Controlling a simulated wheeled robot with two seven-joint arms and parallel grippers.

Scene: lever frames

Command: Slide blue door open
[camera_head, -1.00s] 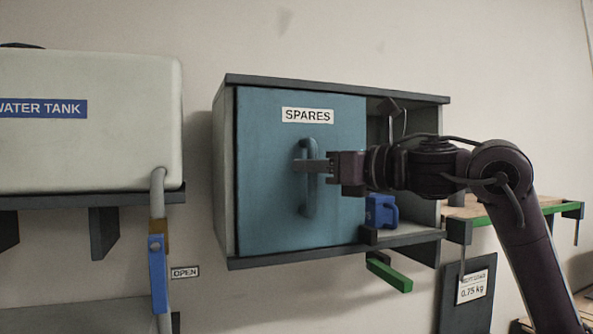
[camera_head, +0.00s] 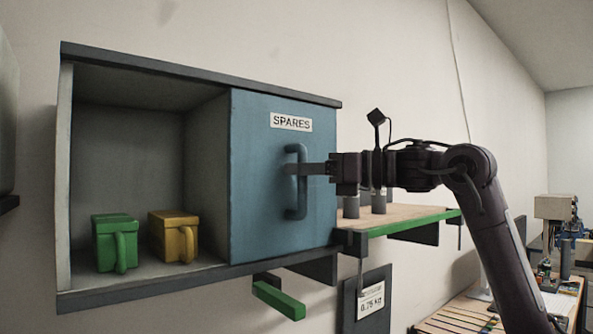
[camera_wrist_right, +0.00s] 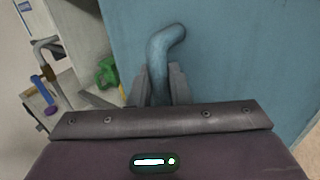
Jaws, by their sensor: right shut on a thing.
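The blue door (camera_head: 262,205) with a SPARES label covers the right half of a grey cabinet (camera_head: 150,285). The cabinet's left half is open. My right gripper (camera_head: 296,169) is shut on the door's vertical blue handle (camera_head: 296,205), near its middle. In the right wrist view the handle (camera_wrist_right: 160,62) passes between the two fingers (camera_wrist_right: 160,90). Inside the open half stand a green box (camera_head: 104,243) and a yellow box (camera_head: 170,235), each with a handle. My left gripper is not in view.
A wooden shelf with a green edge (camera_head: 412,225) sits right of the cabinet, behind my right arm. A green bar (camera_head: 278,299) sticks out below the cabinet. A plate marked 0.75 kg (camera_head: 371,300) hangs beneath the shelf. A bench stands at the far right.

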